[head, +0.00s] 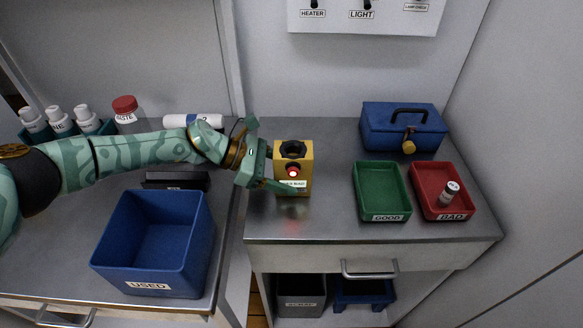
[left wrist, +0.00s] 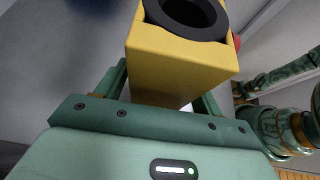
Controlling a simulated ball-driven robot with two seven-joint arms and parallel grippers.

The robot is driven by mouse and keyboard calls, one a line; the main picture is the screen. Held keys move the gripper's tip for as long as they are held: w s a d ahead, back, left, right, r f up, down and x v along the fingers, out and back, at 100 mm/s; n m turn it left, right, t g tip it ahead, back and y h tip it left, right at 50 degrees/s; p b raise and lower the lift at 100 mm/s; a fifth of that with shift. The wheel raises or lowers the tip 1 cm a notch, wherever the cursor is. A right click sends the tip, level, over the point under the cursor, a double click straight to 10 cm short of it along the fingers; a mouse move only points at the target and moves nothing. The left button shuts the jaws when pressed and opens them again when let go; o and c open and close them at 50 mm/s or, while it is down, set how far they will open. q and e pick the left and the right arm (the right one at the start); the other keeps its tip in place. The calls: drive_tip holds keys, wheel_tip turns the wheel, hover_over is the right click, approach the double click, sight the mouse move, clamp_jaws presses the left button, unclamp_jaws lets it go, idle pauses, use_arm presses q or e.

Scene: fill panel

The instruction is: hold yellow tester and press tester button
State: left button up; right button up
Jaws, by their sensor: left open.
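The yellow tester (head: 305,162) stands upright on the metal counter, with a black round socket on top and a red button (head: 292,172) on its front. In the left wrist view the tester (left wrist: 175,72) sits between the fingers, its socket looks empty, and a bit of the red button shows at its right edge. My left gripper (head: 279,170) is open at the tester's left side, one finger behind it and one across its lower front. I cannot tell whether the fingers touch it. My right gripper is not in view.
A green GOOD tray (head: 382,213) and a red BAD tray (head: 430,172) holding a small cylinder (head: 449,191) lie to the right. A blue toolbox (head: 403,128) stands behind them. A blue USED bin (head: 205,240) stands front left. Bottles (head: 60,121) and a red-lidded jar (head: 126,107) stand back left.

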use_arm(q)
drive_tip(key=shift+d+f, duration=0.25)
drive_tip(key=shift+d, duration=0.2)
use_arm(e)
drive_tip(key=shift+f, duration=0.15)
use_arm(q)
drive_tip(key=c, duration=0.6)
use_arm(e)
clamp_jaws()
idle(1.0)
